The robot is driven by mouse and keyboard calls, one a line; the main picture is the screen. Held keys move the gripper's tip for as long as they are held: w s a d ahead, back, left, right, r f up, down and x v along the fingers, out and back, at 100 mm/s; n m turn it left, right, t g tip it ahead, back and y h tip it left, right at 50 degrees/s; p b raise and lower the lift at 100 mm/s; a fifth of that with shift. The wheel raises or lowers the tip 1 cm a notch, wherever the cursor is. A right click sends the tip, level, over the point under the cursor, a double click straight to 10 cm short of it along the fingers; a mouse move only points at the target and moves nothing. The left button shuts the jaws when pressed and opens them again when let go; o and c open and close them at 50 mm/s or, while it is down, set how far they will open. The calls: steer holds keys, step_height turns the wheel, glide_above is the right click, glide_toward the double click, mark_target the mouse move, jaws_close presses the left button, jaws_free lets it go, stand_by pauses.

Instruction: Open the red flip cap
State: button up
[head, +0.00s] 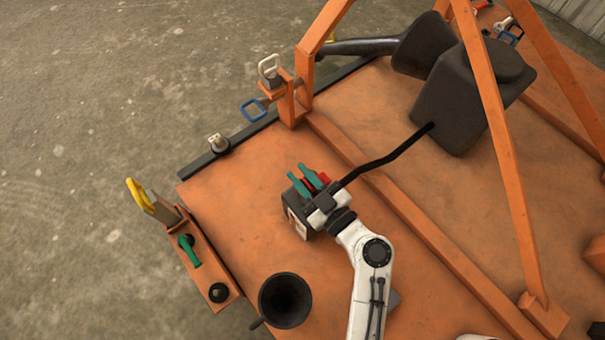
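The red flip cap (324,178) shows in the head view on top of a small black box with a pale label (298,222). It is partly hidden by my gripper, so I cannot tell whether its lid is raised. My gripper (305,181) is over the box, with two teal fingers spread apart. Red shows between the fingers and to the right of the right finger. I cannot tell whether a finger touches the cap.
A black hose (385,160) runs from near my gripper to a dark tank (462,95). Orange frame bars (500,120) rise at right. A black funnel (285,300) is below the box; a bracket with a yellow handle (141,196) and green lever (188,250) is at left.

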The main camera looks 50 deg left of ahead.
jaws_close()
steer(key=shift+w, duration=0.15)
steer(key=shift+r, duration=0.1)
